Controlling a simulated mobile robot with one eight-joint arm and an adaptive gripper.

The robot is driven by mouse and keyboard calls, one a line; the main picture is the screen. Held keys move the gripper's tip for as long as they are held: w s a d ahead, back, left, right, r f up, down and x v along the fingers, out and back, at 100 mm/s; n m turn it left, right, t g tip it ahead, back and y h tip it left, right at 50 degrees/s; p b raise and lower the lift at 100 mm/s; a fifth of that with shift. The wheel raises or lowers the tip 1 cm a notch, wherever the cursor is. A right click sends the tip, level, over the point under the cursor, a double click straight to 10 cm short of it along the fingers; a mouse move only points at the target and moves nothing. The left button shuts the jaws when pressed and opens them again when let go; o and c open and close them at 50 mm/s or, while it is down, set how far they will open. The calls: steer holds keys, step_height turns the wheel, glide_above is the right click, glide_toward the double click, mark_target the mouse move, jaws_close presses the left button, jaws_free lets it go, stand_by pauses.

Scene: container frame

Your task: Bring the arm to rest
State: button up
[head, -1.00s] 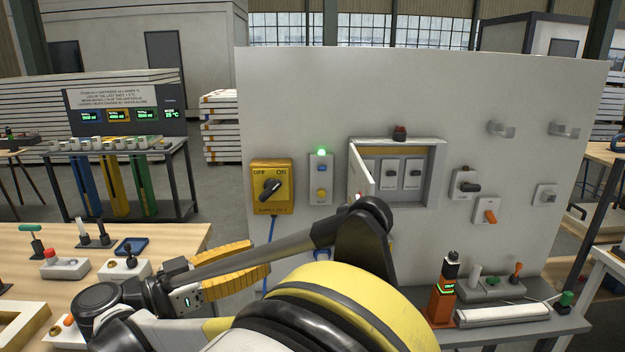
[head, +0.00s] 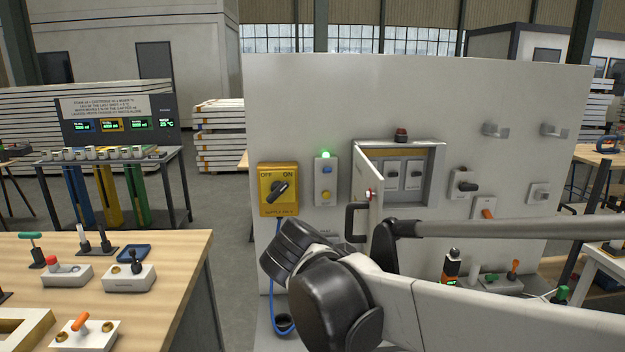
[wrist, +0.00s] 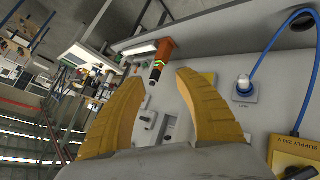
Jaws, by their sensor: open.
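My arm (head: 330,300) crosses the lower part of the head view in front of the grey panel, its links reaching out at the right edge. My gripper is not visible in the head view. In the wrist view my gripper (wrist: 157,82) shows two yellow ribbed fingers spread apart with nothing between them. Beyond the fingertips, in a tilted view, stands an orange and black device (wrist: 165,50) on the ledge. What lies behind my arm is hidden in the head view.
The panel (head: 450,90) carries a yellow supply switch (head: 278,189) and a small cabinet whose door (head: 368,192) stands open towards my arm. A wooden workbench (head: 185,250) with control boxes is at the left. A blue cable (wrist: 308,85) hangs from the supply switch.

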steer(key=s+d+f+n+y, duration=0.1)
steer(key=s+d+f+y, duration=0.1)
steer(key=s, duration=0.3)
steer(key=s+d+f+n+y+b, duration=0.1)
steer(key=s+d+f+y, duration=0.1)
steer(key=s+f+y, duration=0.1)
steer(key=s+d+f+n+t+y, duration=0.1)
steer(key=s+d+f+y, duration=0.1)
steer(key=s+f, duration=0.2)
steer(key=shift+s+d, duration=0.25)
steer(key=shift+s, duration=1.15)
